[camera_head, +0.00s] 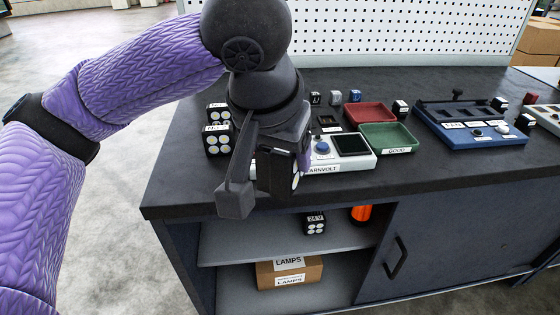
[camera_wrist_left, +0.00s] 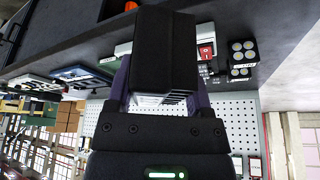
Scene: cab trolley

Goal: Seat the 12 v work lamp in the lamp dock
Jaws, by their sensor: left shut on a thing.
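My left gripper (camera_head: 275,165) is shut on a black block-shaped lamp (camera_head: 296,181), held above the bench's front left edge. I cannot tell which fixture is the lamp dock. My right gripper is not in view.
A white unit (camera_head: 362,162) with a blue knob and dark panel stands right of the gripper. Beyond are a red tray (camera_head: 370,114), a green tray (camera_head: 388,137) and a blue fixture (camera_head: 470,134). A 24 V lamp (camera_head: 314,223) sits on the shelf below.

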